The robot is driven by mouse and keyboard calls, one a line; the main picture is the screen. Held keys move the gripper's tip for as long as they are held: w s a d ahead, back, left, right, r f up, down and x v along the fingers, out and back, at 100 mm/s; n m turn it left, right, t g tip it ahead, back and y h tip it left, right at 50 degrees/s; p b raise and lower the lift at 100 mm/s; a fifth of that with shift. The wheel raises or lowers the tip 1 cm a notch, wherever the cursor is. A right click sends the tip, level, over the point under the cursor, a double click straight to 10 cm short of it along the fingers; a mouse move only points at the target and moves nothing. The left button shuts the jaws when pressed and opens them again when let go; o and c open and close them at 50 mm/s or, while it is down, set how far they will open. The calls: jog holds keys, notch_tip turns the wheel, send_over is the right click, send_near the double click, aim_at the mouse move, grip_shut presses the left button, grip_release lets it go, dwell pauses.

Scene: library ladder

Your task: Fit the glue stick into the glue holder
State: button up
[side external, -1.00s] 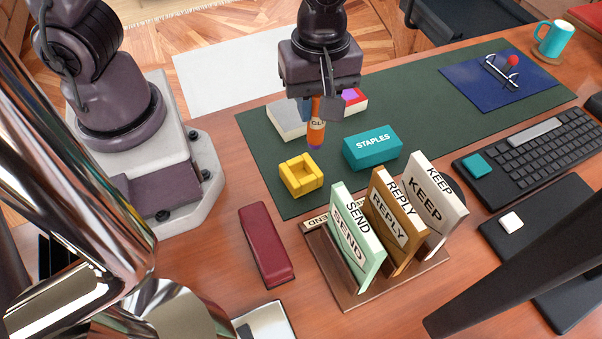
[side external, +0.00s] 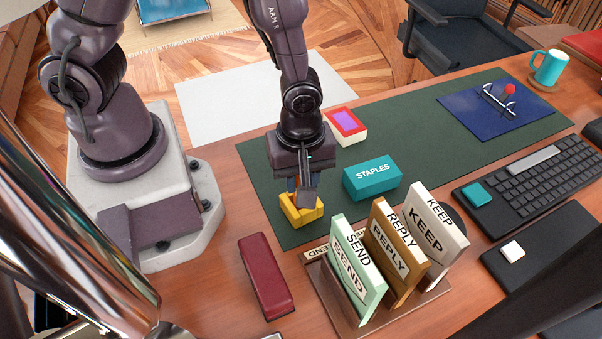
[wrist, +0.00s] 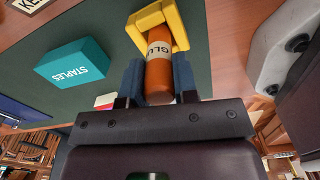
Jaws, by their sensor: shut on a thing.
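My gripper (side external: 303,190) is shut on the orange glue stick (wrist: 158,75), one finger on each side of it. The glue stick has a pale label reading "GLU". The yellow glue holder (side external: 290,215) sits on the green mat, directly under my gripper. In the wrist view the holder's walls (wrist: 178,24) stand around the far end of the glue stick. How deep that end sits, and whether it touches the bottom, is hidden. In the side view my fingers cover the stick and part of the holder.
A teal staples box (side external: 372,177) stands on the mat just right of the holder. A letter rack (side external: 352,318) with upright cards is in front, and a dark red stapler (side external: 265,275) lies front left. A red, white and purple block (side external: 346,127) is behind.

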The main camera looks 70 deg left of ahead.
jog(key=o, duration=0.9)
jog(key=shift+f, duration=0.1)
notch_tip(320, 180, up, 12)
jog(key=shift+f, duration=0.2)
jog(key=shift+s+a+r+m+t, duration=0.85)
jog(key=shift+a+r+m, duration=0.85)
jog(key=shift+r+m, duration=1)
jog(key=shift+s+a+r+m+t, duration=0.85)
jog(key=shift+a+r+m, duration=0.8)
jog(key=shift+r+m, duration=1)
jog(key=shift+s+a+r+m+t, duration=0.6)
jog(key=shift+a+r+m+t, duration=0.8)
jog(key=shift+r+m, duration=1.3)
